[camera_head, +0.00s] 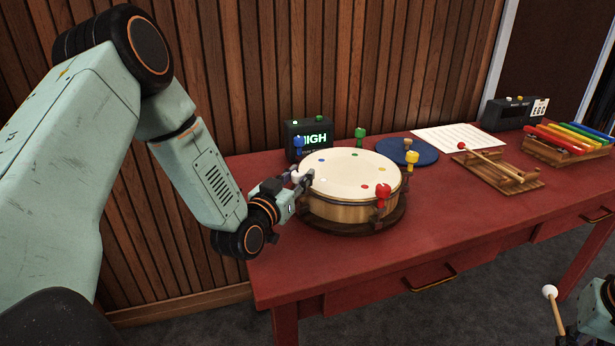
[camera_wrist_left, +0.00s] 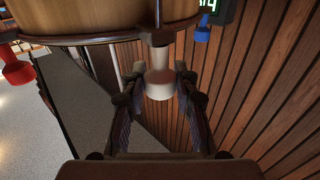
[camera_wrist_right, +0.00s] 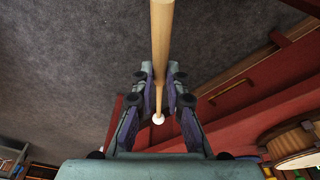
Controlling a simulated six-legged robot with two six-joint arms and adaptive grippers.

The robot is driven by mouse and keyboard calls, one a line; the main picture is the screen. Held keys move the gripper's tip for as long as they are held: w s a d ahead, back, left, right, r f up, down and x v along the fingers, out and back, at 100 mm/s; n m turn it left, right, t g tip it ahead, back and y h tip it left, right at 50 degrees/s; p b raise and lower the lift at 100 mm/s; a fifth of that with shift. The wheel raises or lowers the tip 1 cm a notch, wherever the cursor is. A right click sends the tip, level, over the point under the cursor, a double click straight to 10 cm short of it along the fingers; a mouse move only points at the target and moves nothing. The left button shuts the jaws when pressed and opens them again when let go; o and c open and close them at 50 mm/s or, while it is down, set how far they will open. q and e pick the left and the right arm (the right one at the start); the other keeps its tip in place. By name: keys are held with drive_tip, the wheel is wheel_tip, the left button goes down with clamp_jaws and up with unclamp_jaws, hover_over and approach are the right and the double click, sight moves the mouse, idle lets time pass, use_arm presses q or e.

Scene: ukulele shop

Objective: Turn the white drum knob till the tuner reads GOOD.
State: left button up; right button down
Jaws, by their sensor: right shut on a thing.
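The drum (camera_head: 340,208) with a pale skin stands on the red table, with several coloured knobs around its rim. The white knob (camera_head: 297,177) is on its left side, and shows at the centre of the left wrist view (camera_wrist_left: 159,85). My left gripper (camera_head: 300,188) is at this knob. In the left wrist view its fingers (camera_wrist_left: 157,88) stand on either side of the knob, with small gaps; it looks open. The tuner (camera_head: 311,134) behind the drum shows HIGH in green, partly covered by the blue knob (camera_head: 298,143). My right gripper (camera_wrist_right: 157,100) is shut on a mallet (camera_wrist_right: 161,45).
A blue round mat (camera_head: 425,158), a paper sheet (camera_head: 460,138), a wooden rack (camera_head: 490,178) and a coloured xylophone (camera_head: 570,140) lie to the right. The wood-slat wall (camera_head: 260,80) is close behind.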

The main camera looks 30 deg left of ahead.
use_arm(q)
drive_tip(key=shift+f, duration=0.1)
drive_tip(key=shift+c, duration=0.7)
use_arm(e)
drive_tip(key=shift+w, duration=0.1)
use_arm(q)
clamp_jaws()
drive_tip(key=shift+f+y+b, duration=0.15)
drive_tip(key=shift+y+b, duration=0.15)
use_arm(e)
drive_tip(key=shift+f, duration=0.3)
